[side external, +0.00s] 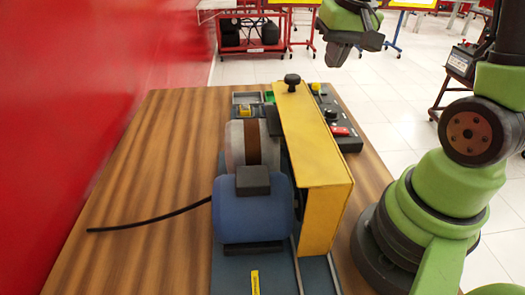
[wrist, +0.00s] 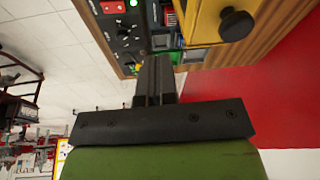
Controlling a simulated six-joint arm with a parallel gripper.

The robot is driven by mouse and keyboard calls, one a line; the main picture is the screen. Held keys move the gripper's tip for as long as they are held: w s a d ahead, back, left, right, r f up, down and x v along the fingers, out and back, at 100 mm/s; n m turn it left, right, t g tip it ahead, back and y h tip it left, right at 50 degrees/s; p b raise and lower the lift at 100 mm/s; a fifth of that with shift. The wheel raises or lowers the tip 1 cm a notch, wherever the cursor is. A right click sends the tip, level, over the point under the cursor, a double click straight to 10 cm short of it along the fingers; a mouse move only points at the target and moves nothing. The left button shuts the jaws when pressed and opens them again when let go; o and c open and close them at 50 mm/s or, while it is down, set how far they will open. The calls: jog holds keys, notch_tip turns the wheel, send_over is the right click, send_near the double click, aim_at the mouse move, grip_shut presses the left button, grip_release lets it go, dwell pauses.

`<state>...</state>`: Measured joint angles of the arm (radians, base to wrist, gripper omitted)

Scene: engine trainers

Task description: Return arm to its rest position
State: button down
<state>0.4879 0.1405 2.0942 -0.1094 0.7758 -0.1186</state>
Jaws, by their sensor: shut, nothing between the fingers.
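My gripper (side external: 338,50) is at the top of the side external view, above the far end of the table and apart from everything on it. In the wrist view its dark fingers (wrist: 154,68) are together with nothing between them. My green arm stands at the right of the side external view, beside the table.
A wooden table (side external: 130,190) carries a blue motor (side external: 252,215), a yellow cover (side external: 305,140) with a black knob (side external: 292,79), and a black control panel (side external: 340,125). A black cable (side external: 150,222) lies at left. A red wall (side external: 70,100) borders the left side.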

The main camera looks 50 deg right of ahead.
jog(key=s+a+r+n+t+y, duration=0.1)
jog(key=s+a+r+t, duration=0.1)
jog(key=s+a, duration=0.3)
jog(key=s+a+r+n+t+y, duration=0.1)
jog(key=s+a+r+n+t, duration=0.1)
jog(key=s+a+r, duration=0.3)
jog(key=a, duration=0.4)
jog(key=shift+s+a+r+y, duration=0.2)
jog(key=shift+a+r+y, duration=0.1)
jog(key=shift+a+y, duration=0.1)
